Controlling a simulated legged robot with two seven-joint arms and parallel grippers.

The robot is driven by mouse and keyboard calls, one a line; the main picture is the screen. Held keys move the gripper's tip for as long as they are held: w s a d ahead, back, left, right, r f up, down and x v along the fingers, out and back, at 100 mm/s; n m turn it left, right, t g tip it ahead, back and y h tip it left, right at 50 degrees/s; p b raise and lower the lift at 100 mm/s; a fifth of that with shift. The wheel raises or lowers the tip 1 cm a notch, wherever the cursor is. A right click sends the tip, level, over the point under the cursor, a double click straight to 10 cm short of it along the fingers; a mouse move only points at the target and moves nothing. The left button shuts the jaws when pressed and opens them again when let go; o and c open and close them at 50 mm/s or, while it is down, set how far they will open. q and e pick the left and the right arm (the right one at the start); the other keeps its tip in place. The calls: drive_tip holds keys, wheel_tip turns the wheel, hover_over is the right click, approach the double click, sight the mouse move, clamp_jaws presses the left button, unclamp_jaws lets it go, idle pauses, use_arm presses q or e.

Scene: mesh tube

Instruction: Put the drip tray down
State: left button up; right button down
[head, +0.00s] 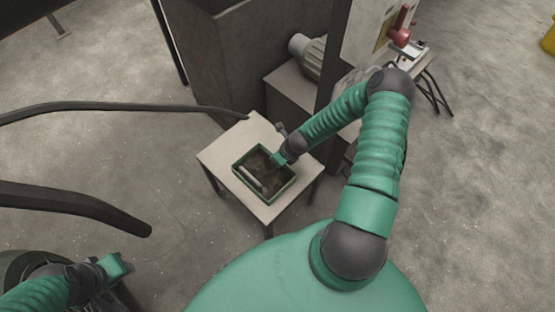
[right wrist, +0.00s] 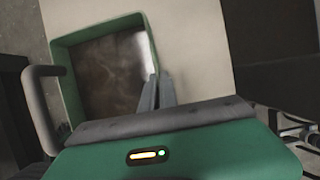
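The drip tray (head: 240,172) is a shallow green rectangular tray with a dark brown inside. It sits on or just over the pale top of a small table (head: 222,151); I cannot tell whether it touches. My right gripper (head: 276,158) is at the tray's far right edge. In the right wrist view the grey fingers (right wrist: 156,92) are close together at the green tray's (right wrist: 62,70) near right rim, and seem to pinch it. A light bar-like handle (head: 252,180) shows at the tray's near left side. My left gripper (head: 122,268) is at the lower left, far from the tray; its fingers are unclear.
A grey motor (head: 309,55) and a dark cabinet wall (head: 225,60) stand behind the table. A panel with a red lever (head: 401,28) is at the upper right. Dark curved bars (head: 70,203) cross the left side. Floor left of the table is clear.

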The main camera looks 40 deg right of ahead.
drive_tip(key=shift+d, duration=0.15)
drive_tip(key=c, duration=1.6)
unclamp_jaws()
drive_tip(key=shift+c, duration=0.2)
drive_tip(key=shift+r, duration=0.1)
drive_tip(key=p+v, duration=0.4)
drive_tip(key=v, duration=0.8)
